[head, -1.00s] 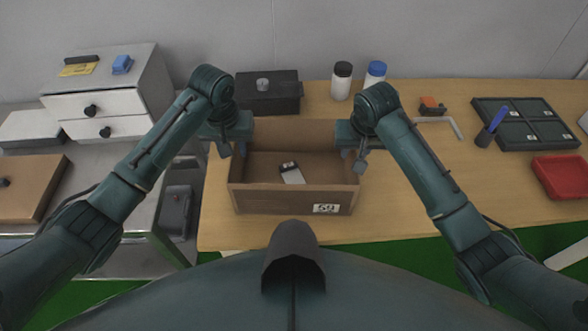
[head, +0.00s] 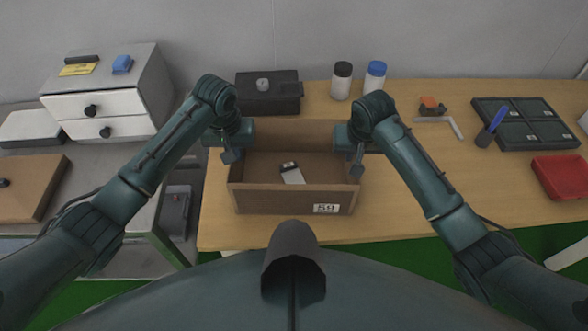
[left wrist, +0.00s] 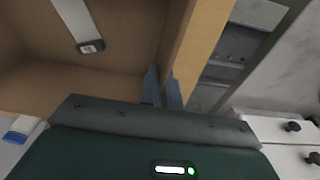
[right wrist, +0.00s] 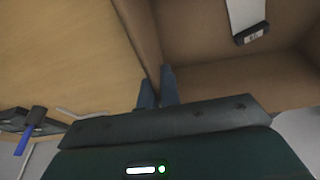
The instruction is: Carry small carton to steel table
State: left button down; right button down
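The small carton (head: 270,197) is an open brown box with a "59" label on its front. It stands upright at the left end of the wooden table, with a small white item with a dark end (head: 291,173) inside. My left gripper (head: 229,153) is at its left wall; in the left wrist view the fingers (left wrist: 162,88) straddle the wall closely. My right gripper (head: 357,165) is at its right wall, its fingers (right wrist: 158,88) close together on either side. Both look shut on the walls. The steel table (head: 120,213) is to the left, partly behind my left arm.
A white drawer unit (head: 110,105) and a brown board (head: 30,190) are on the steel table. A dark box (head: 268,95) stands behind the carton. Two bottles (head: 342,82), a black tray (head: 525,128) and a red tray (head: 562,176) are farther right on the wooden table (head: 400,215).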

pick_arm(q)
jog(key=shift+r, duration=0.15)
pick_arm(e)
jog(key=shift+r, duration=0.1)
